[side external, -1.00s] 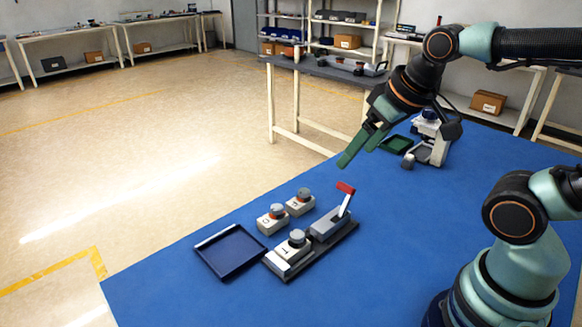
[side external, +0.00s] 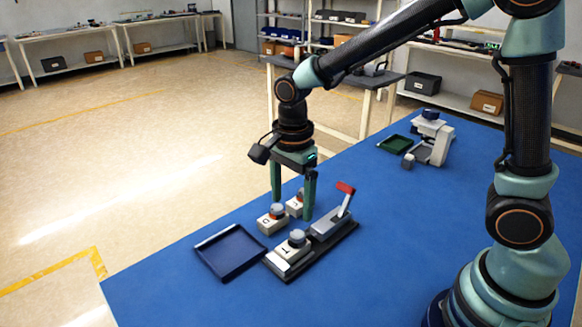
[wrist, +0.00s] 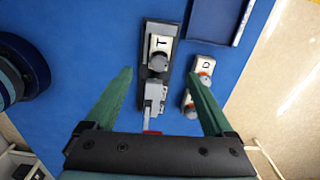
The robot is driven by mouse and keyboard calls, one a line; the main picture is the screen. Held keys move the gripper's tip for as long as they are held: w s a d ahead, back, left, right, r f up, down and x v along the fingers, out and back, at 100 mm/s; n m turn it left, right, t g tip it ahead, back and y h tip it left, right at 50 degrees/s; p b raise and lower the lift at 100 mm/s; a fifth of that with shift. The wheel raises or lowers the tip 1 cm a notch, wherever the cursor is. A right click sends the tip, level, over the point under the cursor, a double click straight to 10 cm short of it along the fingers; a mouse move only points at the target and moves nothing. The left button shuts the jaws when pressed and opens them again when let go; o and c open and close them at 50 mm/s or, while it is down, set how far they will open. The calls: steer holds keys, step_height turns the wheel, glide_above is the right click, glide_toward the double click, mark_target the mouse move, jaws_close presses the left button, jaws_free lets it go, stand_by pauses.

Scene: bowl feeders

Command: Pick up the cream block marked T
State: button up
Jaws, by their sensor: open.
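The cream block marked T (side external: 291,252) has a grey knob on top. It sits in the near-left end of a dark clamp fixture (side external: 333,240). In the wrist view, the T block (wrist: 163,44) lies beyond my fingertips, roughly between their lines. My gripper (side external: 292,207) points down, open and empty, over the area of the blocks and fixture. It also shows in the wrist view (wrist: 160,72), with the grey clamp (wrist: 154,92) between its fingers. A finger partly hides the block at the back.
A cream block marked D (side external: 270,224) and another cream block (side external: 296,207), both with orange-ringed knobs, stand beside the fixture. The red clamp handle (side external: 346,188) sticks up. A blue tray (side external: 230,252) lies left. A green tray (side external: 394,144) and a white device (side external: 434,140) stand far right.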

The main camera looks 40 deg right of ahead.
mark_target(293, 237)
steer(key=shift+m, duration=0.3)
step_height(293, 237, down, 7)
steer(key=shift+a+f, duration=0.1)
steer(key=shift+f, duration=0.05)
steer(key=shift+w+d+f, duration=0.1)
steer(key=shift+d+f, duration=0.1)
steer(key=shift+f, duration=1.15)
steer(key=shift+d+f, duration=0.2)
steer(key=shift+f, duration=1.1)
jaws_close()
